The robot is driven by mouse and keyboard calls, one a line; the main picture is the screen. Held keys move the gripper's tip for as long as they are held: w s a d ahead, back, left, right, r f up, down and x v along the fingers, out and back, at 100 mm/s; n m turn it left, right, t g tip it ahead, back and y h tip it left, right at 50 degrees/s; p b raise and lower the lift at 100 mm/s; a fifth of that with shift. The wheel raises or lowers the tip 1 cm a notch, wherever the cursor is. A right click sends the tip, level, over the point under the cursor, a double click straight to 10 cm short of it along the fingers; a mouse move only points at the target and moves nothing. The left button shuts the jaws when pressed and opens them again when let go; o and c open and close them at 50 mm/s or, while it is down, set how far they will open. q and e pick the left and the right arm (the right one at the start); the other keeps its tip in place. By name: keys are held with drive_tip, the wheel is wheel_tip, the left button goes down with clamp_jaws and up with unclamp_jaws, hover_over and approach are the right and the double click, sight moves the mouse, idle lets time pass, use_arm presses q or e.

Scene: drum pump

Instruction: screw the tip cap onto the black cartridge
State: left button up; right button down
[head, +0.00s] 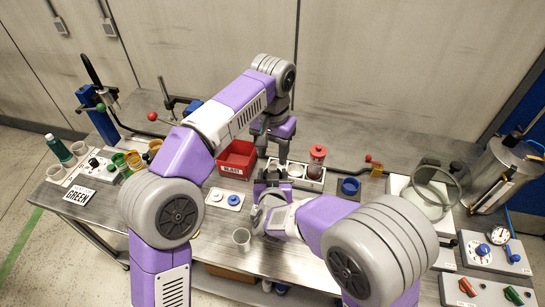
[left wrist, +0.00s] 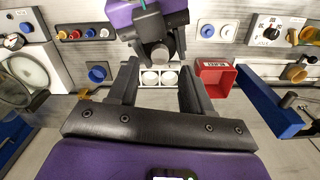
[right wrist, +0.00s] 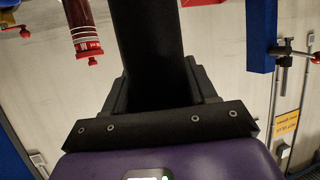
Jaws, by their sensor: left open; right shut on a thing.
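My right gripper (head: 268,180) is shut on the black cartridge (right wrist: 147,50), a broad black body that fills the middle of the right wrist view. In the left wrist view, a dark round end (left wrist: 158,50) shows at my right gripper. My left gripper (head: 283,150) is open and empty above the rack (head: 304,183), just beyond my right gripper. Its two fingers spread in the left wrist view (left wrist: 157,88).
A red bin (head: 237,160) stands left of the rack. A red cartridge (head: 318,154) stands upright at the rack's back. A steel drum (head: 505,175) is at far right.

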use_arm(q)
drive_tip(key=shift+o, duration=0.5)
drive_tip(key=o, duration=0.5)
drive_tip(key=shift+c, duration=0.2)
drive_tip(key=shift+r, duration=0.1)
wheel_tip(320, 180, up, 7)
drive_tip(key=shift+w+r, duration=0.1)
drive_tip(key=shift+r, duration=0.05)
idle(0.5)
